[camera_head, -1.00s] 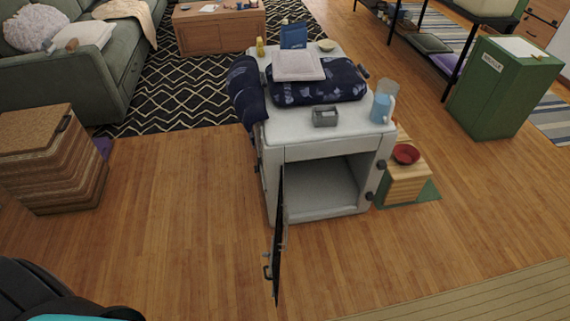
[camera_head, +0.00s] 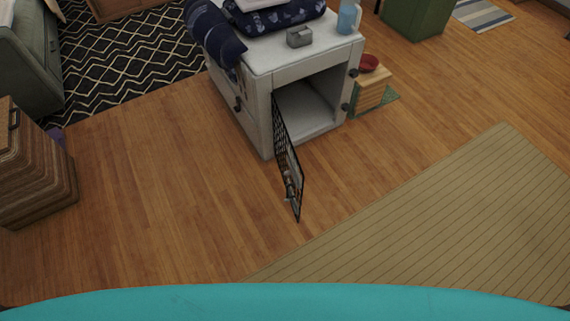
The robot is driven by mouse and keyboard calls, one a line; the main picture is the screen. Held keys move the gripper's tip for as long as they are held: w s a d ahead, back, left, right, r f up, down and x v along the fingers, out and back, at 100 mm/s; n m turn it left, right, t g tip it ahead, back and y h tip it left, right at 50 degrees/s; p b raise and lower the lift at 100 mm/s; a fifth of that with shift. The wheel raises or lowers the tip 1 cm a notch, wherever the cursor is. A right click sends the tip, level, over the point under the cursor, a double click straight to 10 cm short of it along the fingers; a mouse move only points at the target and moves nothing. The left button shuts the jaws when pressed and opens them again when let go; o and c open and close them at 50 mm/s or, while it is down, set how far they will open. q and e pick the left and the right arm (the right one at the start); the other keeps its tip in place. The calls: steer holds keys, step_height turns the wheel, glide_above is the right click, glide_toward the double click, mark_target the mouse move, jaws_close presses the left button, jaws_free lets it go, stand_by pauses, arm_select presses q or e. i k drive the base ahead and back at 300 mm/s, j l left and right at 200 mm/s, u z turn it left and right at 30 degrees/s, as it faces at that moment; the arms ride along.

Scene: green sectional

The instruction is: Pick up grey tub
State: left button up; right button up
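The grey tub (camera_head: 299,37) is a small box-shaped container on the front part of the white cabinet's top (camera_head: 268,54). It stands just in front of a dark blue patterned folded cloth (camera_head: 275,17). The cabinet's front is open and its inside (camera_head: 305,107) looks empty. Neither of my grippers shows in the view, so their state cannot be seen.
The cabinet's dark door (camera_head: 288,160) hangs open toward me. A blue pitcher (camera_head: 348,17) stands right of the tub. A red bowl (camera_head: 368,62) sits on a wooden crate (camera_head: 370,92). Woven boxes (camera_head: 38,185) stand left. A beige mat (camera_head: 440,215) lies right. Bare floor is clear between.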

mark_target(299, 37)
steer(key=i+j+z, duration=0.35)
steer(key=i+j, duration=0.4)
steer(key=j, duration=0.15)
